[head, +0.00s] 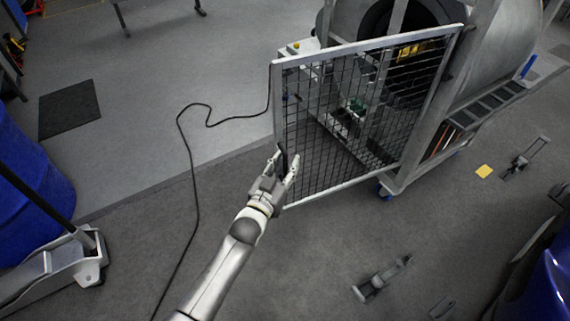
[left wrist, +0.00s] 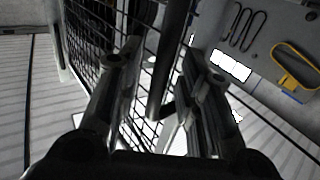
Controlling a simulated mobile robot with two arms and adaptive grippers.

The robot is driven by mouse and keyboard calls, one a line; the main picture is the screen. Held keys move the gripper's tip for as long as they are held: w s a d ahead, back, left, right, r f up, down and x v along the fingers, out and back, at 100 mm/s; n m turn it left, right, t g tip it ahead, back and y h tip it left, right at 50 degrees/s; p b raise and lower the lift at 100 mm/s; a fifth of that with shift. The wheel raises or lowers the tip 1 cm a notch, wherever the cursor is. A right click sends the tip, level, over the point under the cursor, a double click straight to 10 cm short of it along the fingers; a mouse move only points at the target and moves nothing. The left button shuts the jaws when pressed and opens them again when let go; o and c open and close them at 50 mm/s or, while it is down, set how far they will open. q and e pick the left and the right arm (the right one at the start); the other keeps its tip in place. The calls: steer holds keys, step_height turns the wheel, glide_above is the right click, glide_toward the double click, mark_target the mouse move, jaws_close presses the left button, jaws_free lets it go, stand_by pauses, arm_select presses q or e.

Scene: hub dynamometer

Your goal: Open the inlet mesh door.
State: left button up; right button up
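The inlet mesh door (head: 353,185) is a pale metal frame filled with dark wire mesh. In the head view it stands swung out to the left from the machine's post, its right edge close to the post. My left gripper (head: 286,160) is at the door's left edge, low down. In the left wrist view the mesh (left wrist: 92,25) runs beside the fingers, and a dark bar-like handle (left wrist: 172,60) lies between the two fingertips of my left gripper (left wrist: 158,65). The fingers are apart, with visible gaps around the bar; contact is unclear. My right gripper is not in view.
The dynamometer (head: 500,45) with its large round housing stands behind the door on castors. A black cable (head: 197,200) trails over the floor at left. A blue barrel (head: 30,165) and a pallet-jack-like base (head: 60,262) stand far left. Grey metal objects (head: 380,280) lie at lower right.

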arm_select(q)
steer(key=v, duration=1.2)
stand_by(0.4)
